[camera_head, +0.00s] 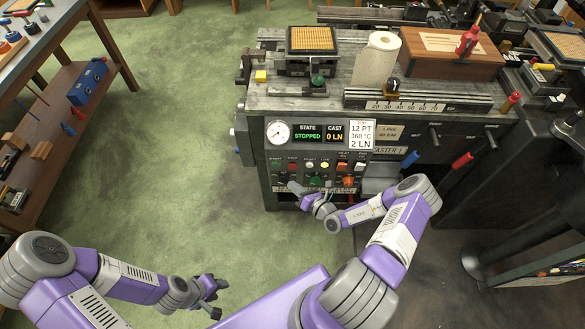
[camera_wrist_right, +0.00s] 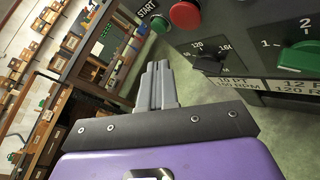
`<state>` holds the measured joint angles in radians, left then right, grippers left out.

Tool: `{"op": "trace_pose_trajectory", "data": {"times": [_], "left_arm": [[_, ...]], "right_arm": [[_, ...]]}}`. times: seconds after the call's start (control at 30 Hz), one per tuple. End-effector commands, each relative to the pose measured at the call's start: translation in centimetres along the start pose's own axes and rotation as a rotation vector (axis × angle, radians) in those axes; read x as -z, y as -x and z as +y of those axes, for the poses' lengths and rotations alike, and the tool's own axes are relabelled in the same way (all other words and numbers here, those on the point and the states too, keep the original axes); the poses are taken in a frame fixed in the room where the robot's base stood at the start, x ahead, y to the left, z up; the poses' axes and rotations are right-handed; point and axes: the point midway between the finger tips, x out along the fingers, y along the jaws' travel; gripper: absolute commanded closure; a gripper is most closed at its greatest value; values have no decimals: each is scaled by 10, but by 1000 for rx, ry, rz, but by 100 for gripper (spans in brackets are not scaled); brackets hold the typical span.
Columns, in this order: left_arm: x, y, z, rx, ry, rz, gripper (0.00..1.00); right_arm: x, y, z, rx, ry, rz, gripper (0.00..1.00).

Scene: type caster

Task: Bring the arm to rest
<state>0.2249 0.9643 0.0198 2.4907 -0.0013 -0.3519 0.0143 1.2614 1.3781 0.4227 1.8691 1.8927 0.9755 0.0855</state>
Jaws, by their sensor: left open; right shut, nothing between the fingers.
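My right arm reaches to the front control panel (camera_head: 300,160) of the type caster (camera_head: 395,104) in the head view. My right gripper (camera_head: 296,188) is low in front of that panel. In the right wrist view its grey fingers (camera_wrist_right: 157,85) are closed together with nothing between them. The panel's red button (camera_wrist_right: 185,14) and the START label are just beyond the fingertips, and a green knob (camera_wrist_right: 300,58) is to their right. I cannot tell whether the fingertips touch the panel. My left gripper (camera_head: 212,287) is open and empty over the floor at the lower left.
The display reads STATE STOPPED and CAST 0 LN. Green floor (camera_head: 190,120) between is clear.

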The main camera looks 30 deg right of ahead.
Motion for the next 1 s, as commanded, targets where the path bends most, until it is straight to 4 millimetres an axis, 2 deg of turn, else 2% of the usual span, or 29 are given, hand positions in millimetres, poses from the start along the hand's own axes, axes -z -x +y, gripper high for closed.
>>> {"op": "trace_pose_trajectory", "data": {"times": [0.37, 0.43, 0.47, 0.57, 0.67, 0.7, 0.77, 0.8, 0.9, 1.0], "left_arm": [[0, 0, 0, 0, 0, 0, 57], [0, 0, 0, 0, 0, 0, 57], [0, 0, 0, 0, 0, 0, 57], [0, 0, 0, 0, 0, 0, 57], [0, 0, 0, 0, 0, 0, 57], [0, 0, 0, 0, 0, 0, 57], [0, 0, 0, 0, 0, 0, 57], [0, 0, 0, 0, 0, 0, 57], [0, 0, 0, 0, 0, 0, 57], [0, 0, 0, 0, 0, 0, 57]], "right_arm": [[0, 0, 0, -1, 1, 1, 100], [2, -2, 6, -18, 9, 16, 100], [5, -2, 11, -35, 18, 30, 100], [24, -6, 45, -144, 80, 127, 100], [60, 1, 99, -337, 207, 299, 100], [78, 10, 122, -432, 278, 382, 100], [106, 30, 153, -586, 408, 514, 100], [122, 46, 169, -686, 503, 595, 100], [155, 89, 190, -921, 760, 770, 100], [174, 128, 192, -1140, 1048, 897, 100]]}}
